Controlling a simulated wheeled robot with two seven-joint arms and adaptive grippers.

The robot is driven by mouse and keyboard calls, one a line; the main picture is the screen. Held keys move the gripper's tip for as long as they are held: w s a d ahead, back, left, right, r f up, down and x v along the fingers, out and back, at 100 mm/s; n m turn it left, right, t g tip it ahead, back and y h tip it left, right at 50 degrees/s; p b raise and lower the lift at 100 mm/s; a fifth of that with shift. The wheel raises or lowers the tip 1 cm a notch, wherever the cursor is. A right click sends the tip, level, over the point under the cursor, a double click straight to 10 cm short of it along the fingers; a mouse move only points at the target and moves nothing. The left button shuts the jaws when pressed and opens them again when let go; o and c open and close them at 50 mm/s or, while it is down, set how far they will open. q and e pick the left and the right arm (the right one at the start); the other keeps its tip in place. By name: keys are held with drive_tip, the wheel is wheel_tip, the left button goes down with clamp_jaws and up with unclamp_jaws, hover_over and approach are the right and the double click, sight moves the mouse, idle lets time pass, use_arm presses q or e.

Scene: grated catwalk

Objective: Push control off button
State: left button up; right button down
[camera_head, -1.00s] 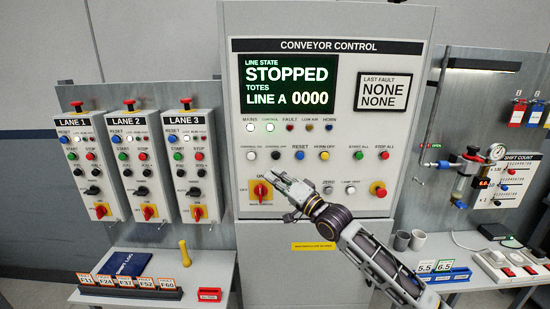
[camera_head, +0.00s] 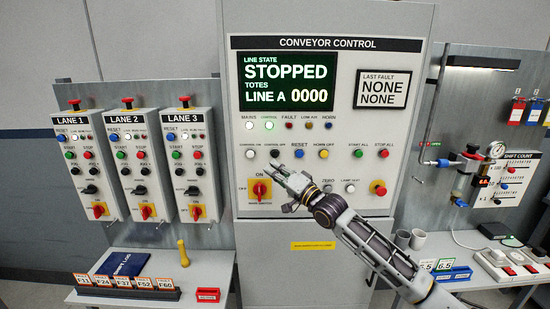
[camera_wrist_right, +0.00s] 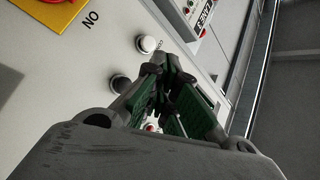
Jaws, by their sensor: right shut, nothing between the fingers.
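The black control off button (camera_head: 275,154) is on the conveyor control panel (camera_head: 240,210), right of the white control on button (camera_head: 250,154). My right gripper (camera_head: 275,168) is shut and empty, its tips just below the black button. In the right wrist view, the black button (camera_wrist_right: 119,83) shows beside the shut fingers (camera_wrist_right: 155,76), with the white button (camera_wrist_right: 148,44) beyond it. I cannot tell whether the fingertips touch the panel. The control lamp (camera_head: 269,125) is lit white, and the display (camera_head: 289,82) reads STOPPED. My left gripper is not in view.
The red and yellow main switch (camera_head: 261,189) sits just below left of my right gripper. The blue reset button (camera_head: 299,154) and yellow horn off button (camera_head: 323,154) are to its right. Lane boxes (camera_head: 130,200) stand left. A red mushroom button (camera_head: 378,188) is lower right.

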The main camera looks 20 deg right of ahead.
sight(275, 154)
drive_tip(key=shift+w+d+b, duration=0.15)
drive_tip(key=shift+w+d, duration=0.1)
drive_tip(key=shift+w, duration=0.6)
drive_tip(key=shift+w+d+b, duration=0.1)
drive_tip(key=shift+w+d, duration=0.15)
drive_tip(key=shift+w, duration=0.55)
drive_tip(key=shift+w+d+b, duration=0.15)
drive_tip(key=shift+w+d, duration=0.1)
drive_tip(key=shift+w, duration=0.6)
drive_tip(key=shift+w+d, duration=0.1)
drive_tip(key=shift+w, duration=0.3)
drive_tip(key=shift+w+d, duration=0.2)
drive_tip(key=shift+w, duration=0.55)
idle(2.0)
drive_tip(key=shift+s, duration=0.15)
drive_tip(key=shift+s+a+p, duration=0.15)
drive_tip(key=shift+s+p, duration=0.15)
drive_tip(key=shift+s, duration=0.2)
drive_tip(key=shift+s+a+p, duration=0.15)
drive_tip(key=shift+s+p, duration=0.15)
drive_tip(key=shift+s, duration=0.2)
drive_tip(key=shift+s, duration=0.1)
